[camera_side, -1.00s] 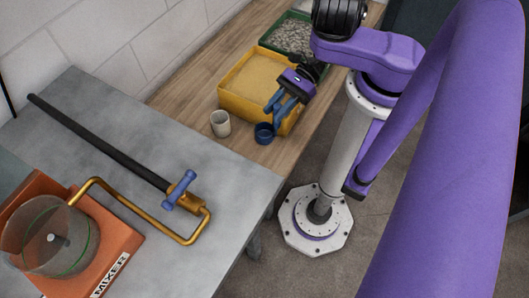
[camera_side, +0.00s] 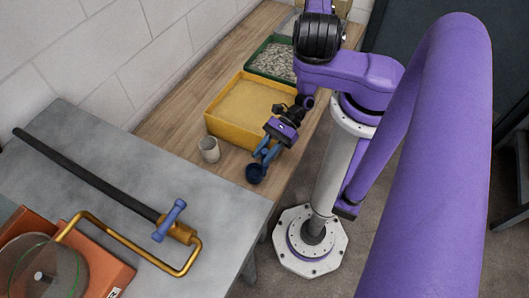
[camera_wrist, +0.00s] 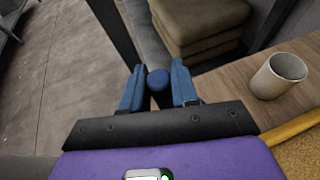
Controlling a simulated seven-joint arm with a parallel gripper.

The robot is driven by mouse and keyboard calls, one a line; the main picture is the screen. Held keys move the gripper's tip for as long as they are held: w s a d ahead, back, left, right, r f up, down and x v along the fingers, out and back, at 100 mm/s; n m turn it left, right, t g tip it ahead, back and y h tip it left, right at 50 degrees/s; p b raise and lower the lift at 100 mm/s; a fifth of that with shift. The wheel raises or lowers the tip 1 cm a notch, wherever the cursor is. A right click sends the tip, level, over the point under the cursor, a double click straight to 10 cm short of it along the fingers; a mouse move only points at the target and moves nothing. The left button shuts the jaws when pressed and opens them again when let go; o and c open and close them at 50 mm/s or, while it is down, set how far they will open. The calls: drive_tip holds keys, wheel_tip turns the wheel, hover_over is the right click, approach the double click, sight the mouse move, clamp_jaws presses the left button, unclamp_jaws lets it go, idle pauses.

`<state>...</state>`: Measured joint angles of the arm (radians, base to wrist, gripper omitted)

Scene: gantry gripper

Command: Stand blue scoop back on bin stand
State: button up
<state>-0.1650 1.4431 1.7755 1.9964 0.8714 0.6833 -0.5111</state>
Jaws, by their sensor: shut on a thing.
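My gripper (camera_side: 266,150) is shut on the blue scoop and holds it near the right edge of the wooden bench, in front of the yellow bin. The scoop's dark blue cup (camera_side: 256,173) hangs below the fingers in the side view. In the wrist view, a round blue part of the scoop (camera_wrist: 157,79) shows between the two blue fingers of my gripper (camera_wrist: 157,90); the rest of it is hidden. The yellow bin (camera_side: 236,133) holds sand. I cannot make out a separate stand for the scoop on it.
A pale cup (camera_side: 208,150) stands left of the scoop; it also shows in the wrist view (camera_wrist: 277,77). A green bin (camera_side: 262,71) of gravel is behind. A grey table (camera_side: 110,150) with an orange mixer (camera_side: 105,270) is at left. Sacks (camera_wrist: 200,25) lie below the bench.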

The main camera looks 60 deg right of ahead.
drive_tip(key=shift+f, duration=0.1)
drive_tip(key=o, duration=0.9)
drive_tip(key=shift+o, duration=0.2)
